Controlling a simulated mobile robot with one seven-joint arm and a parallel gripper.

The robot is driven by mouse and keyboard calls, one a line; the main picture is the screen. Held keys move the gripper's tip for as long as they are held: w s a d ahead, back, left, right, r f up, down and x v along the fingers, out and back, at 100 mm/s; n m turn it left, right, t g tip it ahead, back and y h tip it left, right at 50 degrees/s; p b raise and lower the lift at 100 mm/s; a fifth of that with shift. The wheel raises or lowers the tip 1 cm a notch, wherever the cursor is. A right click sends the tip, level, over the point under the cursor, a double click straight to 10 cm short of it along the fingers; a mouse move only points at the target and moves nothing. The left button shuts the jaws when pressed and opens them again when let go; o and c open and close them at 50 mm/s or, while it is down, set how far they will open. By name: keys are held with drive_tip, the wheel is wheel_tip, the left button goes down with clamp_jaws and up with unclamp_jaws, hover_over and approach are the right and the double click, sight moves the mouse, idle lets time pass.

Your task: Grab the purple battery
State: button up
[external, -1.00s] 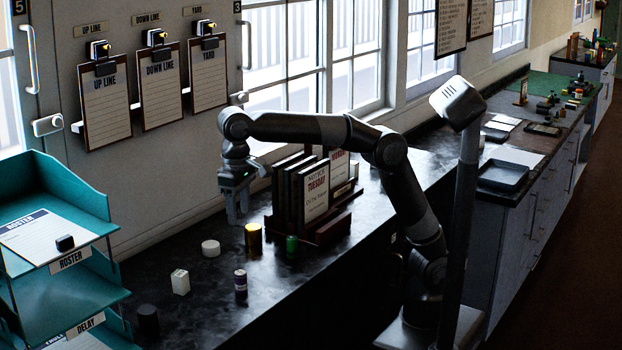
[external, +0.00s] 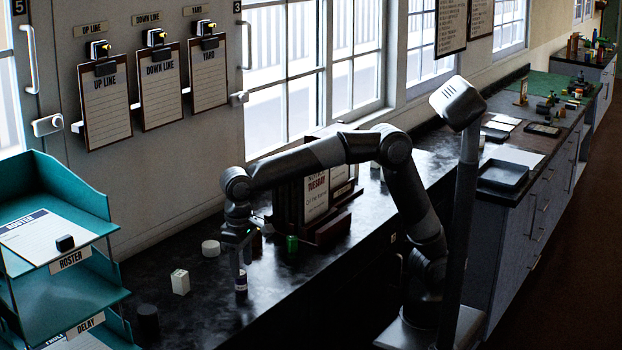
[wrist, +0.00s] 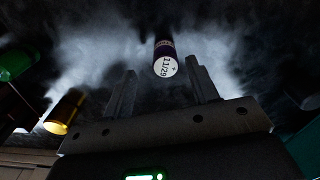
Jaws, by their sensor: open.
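The purple battery (external: 241,282) stands upright on the dark counter. It has a purple side and a pale band in the external view. In the wrist view the battery (wrist: 165,59) shows its white top with "11/29" on it, beyond and between my fingertips. My gripper (external: 241,262) points down just above the battery, and its fingers overlap the battery's upper part in the external view. In the wrist view my gripper (wrist: 160,78) has its two fingers apart with nothing held. I cannot tell exactly how far the fingertips are from the battery.
A green cylinder (external: 292,245) stands right of my gripper, near a rack of notice boards (external: 316,197). A yellow cylinder (wrist: 63,112) shows in the wrist view. A white round piece (external: 211,248), a white block (external: 180,282) and a black cylinder (external: 148,320) stand to the left. Teal trays (external: 75,262) stand far left.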

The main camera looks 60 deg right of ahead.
sight(241, 278)
drive_tip(key=f, duration=0.5)
drive_tip(key=shift+a, duration=0.35)
drive_tip(key=shift+c, duration=0.3)
drive_tip(key=c, duration=1.1)
